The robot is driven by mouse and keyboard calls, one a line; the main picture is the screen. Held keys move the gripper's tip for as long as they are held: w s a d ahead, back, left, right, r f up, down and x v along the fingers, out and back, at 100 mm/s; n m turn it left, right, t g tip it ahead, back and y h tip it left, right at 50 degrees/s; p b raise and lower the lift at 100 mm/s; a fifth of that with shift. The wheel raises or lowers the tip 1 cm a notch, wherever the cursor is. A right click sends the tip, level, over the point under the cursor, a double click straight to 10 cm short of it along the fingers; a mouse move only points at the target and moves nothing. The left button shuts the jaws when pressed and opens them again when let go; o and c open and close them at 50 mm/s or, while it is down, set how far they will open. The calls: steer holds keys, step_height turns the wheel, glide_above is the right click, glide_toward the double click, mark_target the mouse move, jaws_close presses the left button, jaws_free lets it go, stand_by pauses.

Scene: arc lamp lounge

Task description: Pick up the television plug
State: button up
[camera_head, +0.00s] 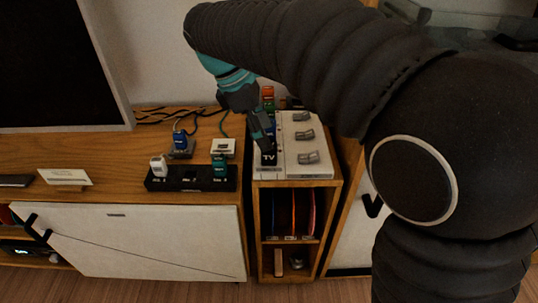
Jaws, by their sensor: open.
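The television plug (268,158) is a dark block with white "TV" lettering. It is at the left front of a pale board on top of the narrow wooden cabinet. My gripper (262,135) is open and reaches down from above, with its fingers just over or around the upper part of the plug. The fingers hide part of the plug, and I cannot tell whether they touch it.
Grey clips (304,135) stand on the pale board (322,173). An orange-topped plug (267,92) is behind my gripper. A black power strip (190,184) holds a white plug (158,167) and a teal plug (219,166). A blue plug (180,140) and cables lie behind.

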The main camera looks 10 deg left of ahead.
mark_target(269, 156)
steer(key=x, duration=0.3)
steer(key=b+x, duration=0.1)
steer(key=x, duration=0.1)
steer(key=shift+a+f, duration=0.2)
steer(key=shift+a, duration=0.15)
jaws_close()
steer(key=shift+r, duration=0.1)
